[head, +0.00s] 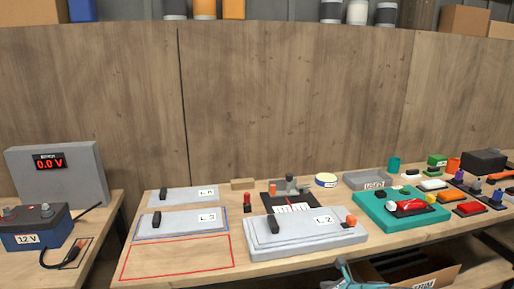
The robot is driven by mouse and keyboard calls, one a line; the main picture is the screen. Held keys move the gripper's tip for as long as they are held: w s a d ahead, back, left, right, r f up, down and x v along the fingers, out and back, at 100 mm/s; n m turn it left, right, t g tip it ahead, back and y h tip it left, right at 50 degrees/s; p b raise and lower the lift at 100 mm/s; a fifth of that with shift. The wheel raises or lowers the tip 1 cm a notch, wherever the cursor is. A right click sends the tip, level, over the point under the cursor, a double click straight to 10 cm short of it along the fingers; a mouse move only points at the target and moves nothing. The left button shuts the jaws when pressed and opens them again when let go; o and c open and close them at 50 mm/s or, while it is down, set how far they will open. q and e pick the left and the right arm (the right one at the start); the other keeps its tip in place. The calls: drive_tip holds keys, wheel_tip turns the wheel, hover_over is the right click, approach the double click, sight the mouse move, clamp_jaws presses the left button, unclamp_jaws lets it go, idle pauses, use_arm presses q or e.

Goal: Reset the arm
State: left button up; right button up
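A grey plate labelled L_2 (315,240) with a black handle and an orange knob lies near the bench front. Two more labelled grey plates, a back one (180,196) and a blue-outlined one (185,222), lie to its left. An empty red-outlined area (175,260) is at the front left.
A teal tray (378,208) with coloured parts sits on the right of the bench, with several small blocks beyond it. At left, a 12 V battery (35,228) stands before a grey meter (60,170) reading 0.0 V. A wooden wall (290,90) stands behind.

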drive_tip(key=s+a+f+n+g+h, duration=0.1)
drive_tip(key=s+a+f+n+g, duration=0.2)
drive_tip(key=s+f, duration=0.55)
drive_tip(key=s+a+f+n+g, duration=0.25)
drive_tip(key=s+f+n, duration=0.3)
drive_tip(key=s, duration=0.65)
drive_tip(key=s+a+f+n+g+h, duration=0.1)
drive_tip(key=s+n+g, duration=0.1)
drive_tip(key=s+n, duration=1.6)
drive_tip(key=shift+a, duration=0.4)
